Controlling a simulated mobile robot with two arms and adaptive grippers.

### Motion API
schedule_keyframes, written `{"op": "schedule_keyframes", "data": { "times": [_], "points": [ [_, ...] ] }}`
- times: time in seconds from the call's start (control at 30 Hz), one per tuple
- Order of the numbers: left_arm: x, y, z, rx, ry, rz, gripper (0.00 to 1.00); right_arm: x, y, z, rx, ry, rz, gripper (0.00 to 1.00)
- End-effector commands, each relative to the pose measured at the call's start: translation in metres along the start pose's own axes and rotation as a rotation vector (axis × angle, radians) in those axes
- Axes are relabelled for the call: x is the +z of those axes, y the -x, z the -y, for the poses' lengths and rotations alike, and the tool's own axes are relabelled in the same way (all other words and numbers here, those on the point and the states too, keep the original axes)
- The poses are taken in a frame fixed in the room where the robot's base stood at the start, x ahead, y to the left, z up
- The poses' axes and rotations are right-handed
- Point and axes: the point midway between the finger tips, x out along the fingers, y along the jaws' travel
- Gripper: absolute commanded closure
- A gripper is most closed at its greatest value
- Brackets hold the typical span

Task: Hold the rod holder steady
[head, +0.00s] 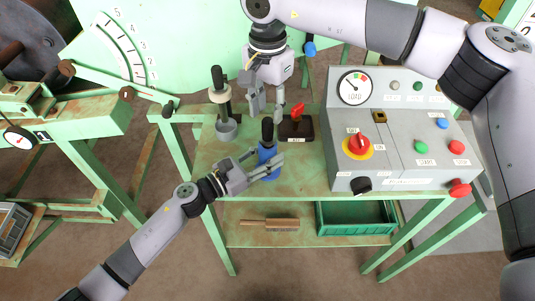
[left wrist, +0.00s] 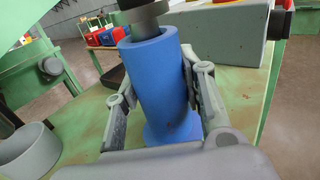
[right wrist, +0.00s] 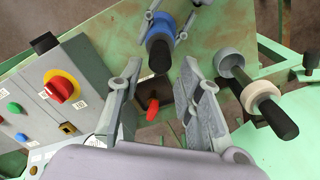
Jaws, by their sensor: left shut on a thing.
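The blue rod holder (head: 268,158) stands upright on the green bench. A rod with a black handle (head: 267,128) sits in its top. My left gripper (head: 266,167) is shut on the blue holder; in the left wrist view its fingers flank the blue cylinder (left wrist: 160,90). The holder also shows at the top of the right wrist view (right wrist: 164,28). My right gripper (head: 267,110) hangs above the bench, behind the blue holder. In the right wrist view its fingers (right wrist: 163,105) are apart with nothing between them.
A grey holder (head: 226,130) with a black-handled rod (head: 217,80) stands left of the blue one. A red lever on a dark base (head: 296,126) is just right. The grey control box (head: 400,150) fills the bench's right. A brush (head: 269,225) and green bin (head: 356,228) lie below.

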Motion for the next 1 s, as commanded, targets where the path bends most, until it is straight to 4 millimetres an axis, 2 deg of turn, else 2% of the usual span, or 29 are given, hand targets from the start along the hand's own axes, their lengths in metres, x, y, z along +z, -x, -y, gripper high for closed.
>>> {"op": "schedule_keyframes", "data": {
  "times": [0.07,0.43,0.63,0.77,1.0],
  "points": [
    [0.000,0.000,0.000,0.001,0.000,0.000,0.73,0.000,0.000,0.000,0.000,0.000,0.000,0.67],
    [0.000,0.000,0.000,0.001,0.000,-0.001,0.98,0.000,0.000,0.000,0.000,0.000,0.000,0.67],
    [0.000,0.000,0.000,0.001,0.000,-0.001,0.99,0.000,0.003,0.001,-0.001,-0.047,0.000,0.55],
    [0.000,0.000,0.000,0.001,0.000,-0.001,0.99,-0.001,0.011,0.002,-0.001,-0.196,-0.001,0.54],
    [0.000,0.000,0.000,0.001,0.000,-0.001,0.99,-0.004,0.034,0.006,-0.003,-0.651,-0.001,0.54]
  ]
}}
